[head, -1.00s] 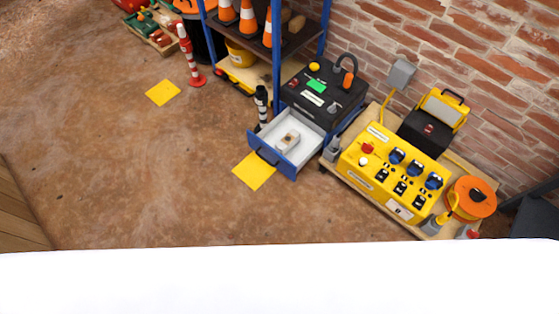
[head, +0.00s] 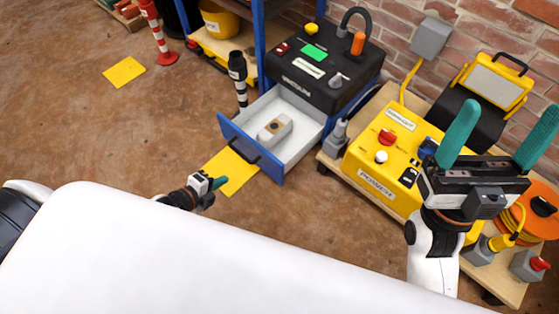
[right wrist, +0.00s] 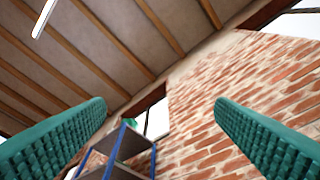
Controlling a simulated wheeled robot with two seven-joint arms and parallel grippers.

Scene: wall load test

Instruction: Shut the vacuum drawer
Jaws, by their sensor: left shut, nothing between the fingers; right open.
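The vacuum drawer (head: 252,152) has a blue front with a dark handle and a white inside. It stands pulled out of the black vacuum unit (head: 328,68), and a small grey and tan block (head: 275,128) lies in it. My left gripper (head: 217,183) is shut and empty, low in front of the drawer and left of its handle, apart from it. My right gripper (head: 498,135) is open and empty, raised at the right over the yellow power box. Its green fingers (right wrist: 160,115) are spread in the right wrist view, which faces the ceiling and brick wall.
A yellow power box (head: 385,160) stands on a wooden cart (head: 338,158) right of the drawer. A black and white post (head: 238,80) stands just left of the drawer. A yellow floor patch (head: 228,172) lies before it.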

